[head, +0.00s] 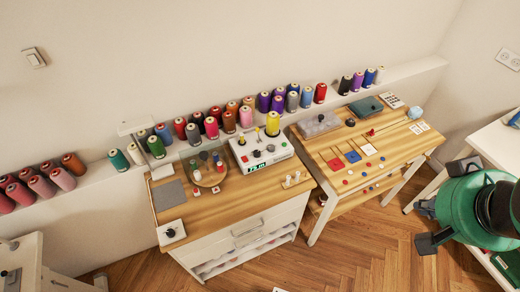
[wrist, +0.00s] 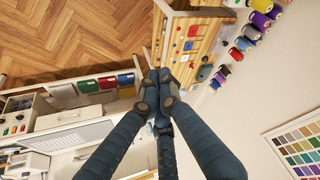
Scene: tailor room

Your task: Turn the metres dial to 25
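A white machine (head: 279,154) stands at the back of the left wooden-topped cabinet. It has a small dark knob (head: 270,148), a red button (head: 257,153) and a green display too small to read. Another black knob (head: 171,232) sits on a white plate at the cabinet's front left corner. The dial markings are too small to read, so I cannot tell which is the metres dial. My gripper (head: 440,207) is at the far right, well away from both knobs. In the wrist view, its fingertips (wrist: 162,90) appear close together with nothing visible between them; their opening is unclear.
The second wooden table (head: 330,172), with coloured cards and buttons, stands between the cabinet and my gripper. A round tray (head: 203,181) with spools is left of the machine. Cones of thread line the wall ledge. The wooden floor (head: 350,262) in front is mostly clear.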

